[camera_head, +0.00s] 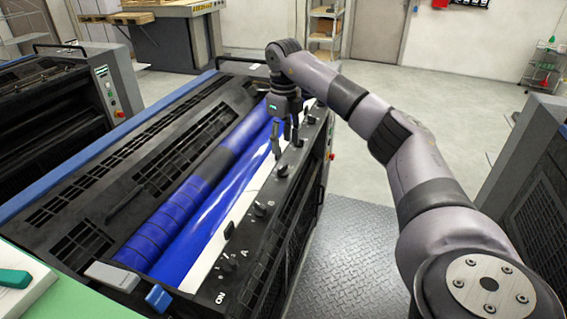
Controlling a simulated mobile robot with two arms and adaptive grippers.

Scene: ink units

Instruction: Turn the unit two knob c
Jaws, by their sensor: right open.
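The ink unit in front of me has a black side panel (247,240) with a row of several small black knobs. One knob (282,170) sits just below my right gripper, another knob (260,208) is nearer to me, and another (229,230) is nearer still. White letters "ON" and "A" show at the near end; I cannot read which knob is c. My right gripper (286,148) points down over the far half of the row, its fingers open and apart. Its fingers partly cover the panel there, and contact with a knob cannot be told. My left gripper is out of view.
Blue ink rollers (195,205) lie along the unit, left of the knob row. A second ink unit (60,105) stands at the left and a dark machine (530,180) at the right. A metal tread plate (350,250) covers the floor between. A green surface (60,295) is at lower left.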

